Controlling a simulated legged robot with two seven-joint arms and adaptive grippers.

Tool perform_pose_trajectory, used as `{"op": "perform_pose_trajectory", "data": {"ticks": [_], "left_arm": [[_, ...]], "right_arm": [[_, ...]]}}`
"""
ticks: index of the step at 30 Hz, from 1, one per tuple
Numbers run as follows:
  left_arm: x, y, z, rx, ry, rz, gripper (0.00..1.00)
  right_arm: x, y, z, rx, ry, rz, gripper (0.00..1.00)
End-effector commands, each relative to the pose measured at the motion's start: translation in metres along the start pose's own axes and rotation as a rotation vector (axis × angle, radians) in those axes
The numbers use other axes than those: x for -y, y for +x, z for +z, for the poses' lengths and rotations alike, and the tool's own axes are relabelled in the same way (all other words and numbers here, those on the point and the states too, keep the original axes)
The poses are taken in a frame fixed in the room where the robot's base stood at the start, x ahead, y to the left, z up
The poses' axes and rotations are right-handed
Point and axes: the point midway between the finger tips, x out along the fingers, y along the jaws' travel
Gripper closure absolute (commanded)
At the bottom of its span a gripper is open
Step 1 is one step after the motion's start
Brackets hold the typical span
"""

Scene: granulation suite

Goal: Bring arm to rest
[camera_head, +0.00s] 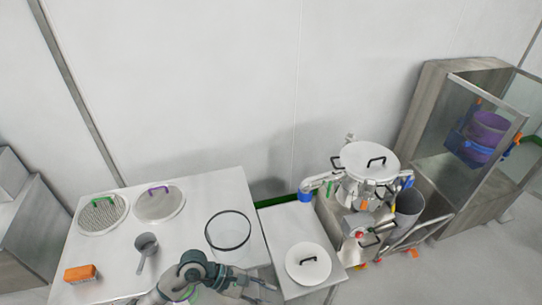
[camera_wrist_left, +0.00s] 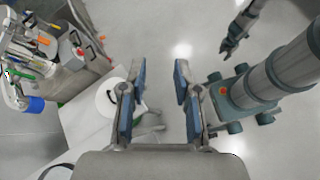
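My left gripper (camera_head: 268,287) is at the bottom of the head view, beside the front right corner of the white table. In the left wrist view its two blue-padded fingers (camera_wrist_left: 160,78) are spread apart with nothing between them. What looks like my right gripper (camera_wrist_left: 229,45) is small at the upper right of the left wrist view, over bare floor. I cannot tell whether its fingers are apart. It does not show in the head view.
A side table (camera_head: 285,226) bears a white lid (camera_head: 308,262). A lidded machine (camera_head: 368,160) and a cabinet (camera_head: 450,100) stand at right.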

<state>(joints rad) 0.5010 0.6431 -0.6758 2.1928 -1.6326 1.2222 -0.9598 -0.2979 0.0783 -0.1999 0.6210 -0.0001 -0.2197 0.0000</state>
Motion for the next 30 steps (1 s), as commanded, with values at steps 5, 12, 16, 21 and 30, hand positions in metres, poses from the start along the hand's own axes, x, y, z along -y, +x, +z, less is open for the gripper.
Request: {"op": "perform_pose_trajectory", "data": {"ticks": [5,12,16,21,30], "left_arm": [[-0.031,-0.016,0.096,0.600,-0.386,0.205,0.69],[-0.099,-0.129,0.075,1.456,-1.216,0.503,0.69],[-0.095,-0.164,-0.020,1.851,-1.732,0.677,0.69],[-0.026,-0.149,-0.143,-1.909,2.040,-0.816,0.69],[0.122,-0.080,-0.217,-1.201,1.570,-0.738,0.69]], "right_arm": [[0.001,0.000,0.004,0.005,0.000,-0.001,0.60],[0.000,0.000,0.003,0.005,0.000,0.000,0.60],[0.000,0.000,0.003,0.005,0.000,0.000,0.60],[0.000,0.000,0.003,0.005,0.000,0.000,0.60],[-0.001,0.000,0.003,0.004,0.000,0.001,0.60]]}}
